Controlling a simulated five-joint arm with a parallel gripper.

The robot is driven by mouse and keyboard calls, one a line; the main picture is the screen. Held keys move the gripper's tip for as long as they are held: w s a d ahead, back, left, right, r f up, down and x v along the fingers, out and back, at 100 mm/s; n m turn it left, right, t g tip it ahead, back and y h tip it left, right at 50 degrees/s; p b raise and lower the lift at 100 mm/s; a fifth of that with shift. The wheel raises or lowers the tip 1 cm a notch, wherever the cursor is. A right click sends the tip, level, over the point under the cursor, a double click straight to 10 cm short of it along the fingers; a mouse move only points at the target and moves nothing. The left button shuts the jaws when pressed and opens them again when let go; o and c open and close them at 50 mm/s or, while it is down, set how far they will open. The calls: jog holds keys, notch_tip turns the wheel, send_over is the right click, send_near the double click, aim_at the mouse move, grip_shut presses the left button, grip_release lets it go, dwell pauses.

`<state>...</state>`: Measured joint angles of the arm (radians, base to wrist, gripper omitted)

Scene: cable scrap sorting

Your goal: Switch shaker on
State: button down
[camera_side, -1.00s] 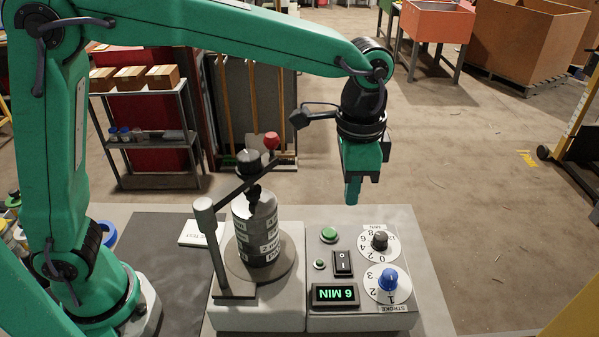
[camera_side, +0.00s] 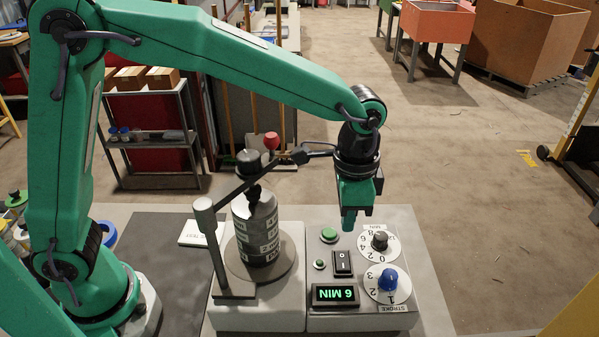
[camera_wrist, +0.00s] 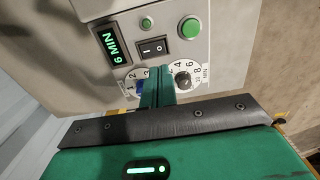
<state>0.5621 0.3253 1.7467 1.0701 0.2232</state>
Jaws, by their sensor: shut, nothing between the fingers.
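The shaker's control panel (camera_side: 391,324) carries a black rocker switch (camera_side: 342,263) marked I and O, which also shows in the wrist view (camera_wrist: 153,47). Which side of the rocker is pressed is too small to tell. The display (camera_side: 335,294) reads 6 MIN in green. A large green button (camera_side: 329,234) and a small green button (camera_side: 320,264) sit near the switch. The shaker's sieve stack (camera_side: 258,228) stands under a clamp bar on the left. My gripper (camera_side: 348,222) is shut and empty, pointing down above the panel's far part, near the large green button.
A black MIN knob (camera_side: 379,240) and a blue STROKE knob (camera_side: 388,280) stand up on the panel's right. The clamp bar's red ball (camera_side: 271,141) sticks up left of my wrist.

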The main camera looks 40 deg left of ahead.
aim_at(343, 256)
jog(key=shift+f, duration=3.8)
jog(key=shift+f, duration=0.2)
jog(key=shift+s+d+r, duration=0.2)
jog(key=shift+s+d, duration=0.25)
jog(key=shift+s, duration=0.05)
jog(key=shift+r, duration=0.15)
